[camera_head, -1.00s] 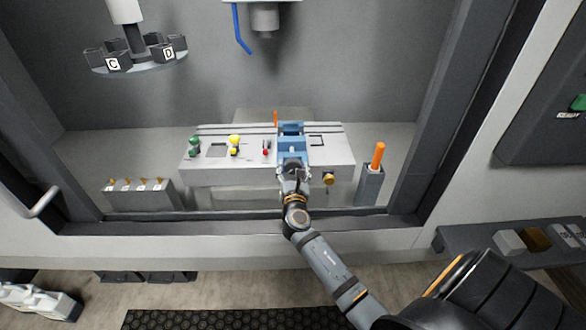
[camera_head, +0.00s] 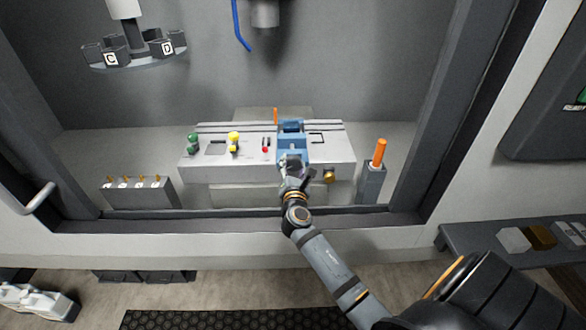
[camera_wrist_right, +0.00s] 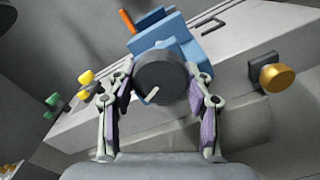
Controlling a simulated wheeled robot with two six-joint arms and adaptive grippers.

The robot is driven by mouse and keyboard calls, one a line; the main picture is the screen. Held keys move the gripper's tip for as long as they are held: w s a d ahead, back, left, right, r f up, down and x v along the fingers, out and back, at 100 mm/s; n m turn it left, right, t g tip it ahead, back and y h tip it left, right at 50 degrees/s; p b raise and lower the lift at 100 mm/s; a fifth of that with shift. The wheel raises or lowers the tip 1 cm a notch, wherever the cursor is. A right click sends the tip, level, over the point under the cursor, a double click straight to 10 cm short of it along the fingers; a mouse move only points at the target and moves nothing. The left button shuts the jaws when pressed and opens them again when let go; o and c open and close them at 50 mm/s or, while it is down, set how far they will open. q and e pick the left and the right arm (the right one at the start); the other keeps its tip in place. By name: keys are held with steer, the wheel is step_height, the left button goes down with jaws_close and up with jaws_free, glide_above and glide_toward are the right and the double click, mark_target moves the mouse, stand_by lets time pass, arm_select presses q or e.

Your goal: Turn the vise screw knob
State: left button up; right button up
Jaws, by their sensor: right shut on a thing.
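The blue vise (camera_head: 291,148) sits on the grey machine table inside the booth. Its dark round screw knob (camera_wrist_right: 161,77) faces the right wrist camera and has a small pale mark on its face. In the head view the knob is hidden behind my gripper. My right gripper (camera_wrist_right: 162,98) has its two fingers on either side of the knob and is shut on it. It also shows in the head view (camera_head: 294,170) at the front of the vise. My left gripper is not in view.
The grey table (camera_head: 225,168) carries a green knob (camera_head: 193,143), a yellow knob (camera_head: 233,142) and a small red-tipped part (camera_head: 265,148) left of the vise. A brass knob (camera_head: 328,176) is at its front right. An orange-handled tool (camera_head: 379,153) stands in a holder farther right.

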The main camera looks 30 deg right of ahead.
steer(key=m+b, duration=0.3)
steer(key=m, duration=0.2)
steer(key=shift+f+m, duration=0.15)
steer(key=shift+m, duration=0.15)
steer(key=m+b, duration=0.3)
steer(key=m, duration=0.2)
steer(key=shift+m, duration=0.3)
steer(key=m+b, duration=0.4)
steer(key=m, duration=0.2)
steer(key=shift+m+b, duration=1.4)
steer(key=shift+m, duration=0.9)
steer(key=o, duration=1.2)
steer(key=shift+r, duration=0.2)
